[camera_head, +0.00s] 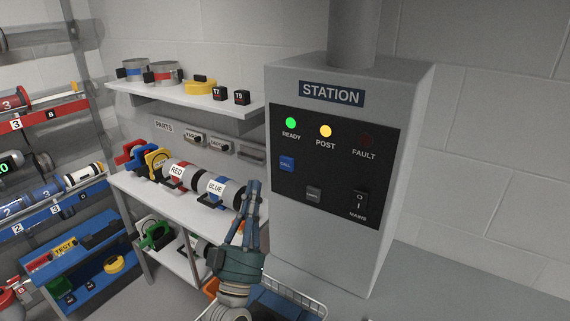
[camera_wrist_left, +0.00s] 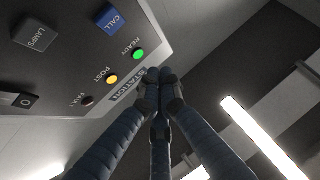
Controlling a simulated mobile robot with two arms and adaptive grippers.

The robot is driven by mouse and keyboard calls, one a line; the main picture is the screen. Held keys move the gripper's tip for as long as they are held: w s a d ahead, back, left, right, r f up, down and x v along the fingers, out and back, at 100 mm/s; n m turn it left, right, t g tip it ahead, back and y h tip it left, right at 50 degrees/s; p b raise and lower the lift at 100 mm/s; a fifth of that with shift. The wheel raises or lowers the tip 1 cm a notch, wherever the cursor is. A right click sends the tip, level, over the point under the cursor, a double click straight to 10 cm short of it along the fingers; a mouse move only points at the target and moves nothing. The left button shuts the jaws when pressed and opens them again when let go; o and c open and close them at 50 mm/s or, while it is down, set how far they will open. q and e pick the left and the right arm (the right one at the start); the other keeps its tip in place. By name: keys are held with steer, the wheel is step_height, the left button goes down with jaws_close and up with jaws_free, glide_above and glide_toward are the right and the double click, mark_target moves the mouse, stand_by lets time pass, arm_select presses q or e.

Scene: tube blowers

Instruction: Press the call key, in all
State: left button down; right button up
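The call key (camera_head: 287,163) is a blue square button on the black panel of the grey station box (camera_head: 390,240). It also shows in the left wrist view (camera_wrist_left: 110,19) at the upper left. My left gripper (camera_head: 253,186) points up at the left edge of the station, to the left of and a little below the call key. Its fingers come together at the tips in the left wrist view (camera_wrist_left: 160,75), with nothing between them. The fingertips appear apart from the key. My right gripper is out of view.
A green READY lamp (camera_head: 291,123) and a yellow POST lamp (camera_head: 326,131) are lit; the FAULT lamp (camera_head: 366,140) is dark. Below sit a grey LAMPS key (camera_head: 313,193) and a MAINS switch (camera_head: 360,200). Shelves (camera_head: 190,104) with tape-like rolls stand to the left.

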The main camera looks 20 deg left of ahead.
mark_target(286, 164)
arm_select(q)
steer(key=w+d+b, duration=0.1)
steer(key=w+b, duration=0.2)
steer(key=w, duration=0.6)
steer(key=shift+w+f+h, duration=0.15)
steer(key=shift+h, duration=0.15)
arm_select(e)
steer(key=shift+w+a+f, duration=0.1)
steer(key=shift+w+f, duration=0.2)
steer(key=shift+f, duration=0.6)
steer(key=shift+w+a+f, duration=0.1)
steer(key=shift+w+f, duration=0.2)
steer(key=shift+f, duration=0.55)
arm_select(q)
steer(key=shift+d, duration=0.1)
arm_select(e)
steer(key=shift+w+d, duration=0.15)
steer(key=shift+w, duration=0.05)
arm_select(q)
steer(key=shift+w+b, duration=0.2)
steer(key=shift+b, duration=0.1)
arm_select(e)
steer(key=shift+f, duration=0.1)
arm_select(q)
steer(key=shift+w, duration=0.25)
